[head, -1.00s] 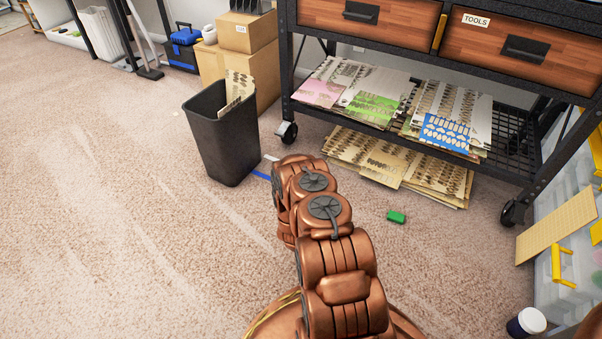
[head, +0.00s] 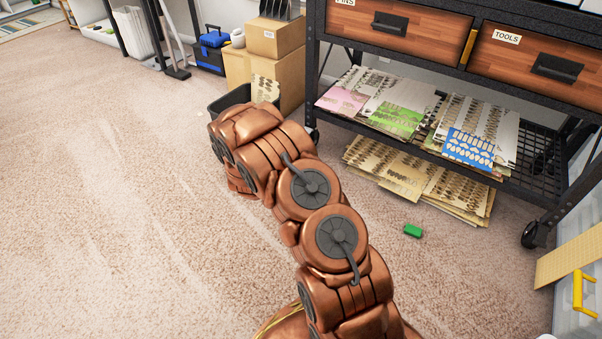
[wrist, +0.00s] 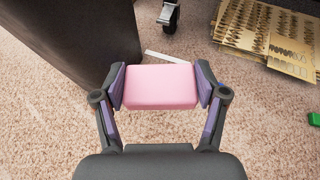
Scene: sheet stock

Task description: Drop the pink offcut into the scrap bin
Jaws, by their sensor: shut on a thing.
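The pink offcut (wrist: 160,86) is a small pink block, seen in the wrist view. My gripper (wrist: 160,88) is shut on it, one finger pad on each side. The scrap bin (head: 232,97) is dark and stands on the carpet. In the head view my arm hides most of it, and only its far rim with a patterned sheet sticking out shows. In the wrist view the bin's dark outer wall (wrist: 75,40) fills the upper left, beside the gripper. The block is outside the bin. My gripper is hidden behind my arm in the head view.
A cart (head: 565,180) with drawers stands at right, with several sheets on its lower shelf and more on the floor below. A green block (head: 412,231) lies on the carpet. Cardboard boxes (head: 290,70) stand behind the bin. The carpet at left is clear.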

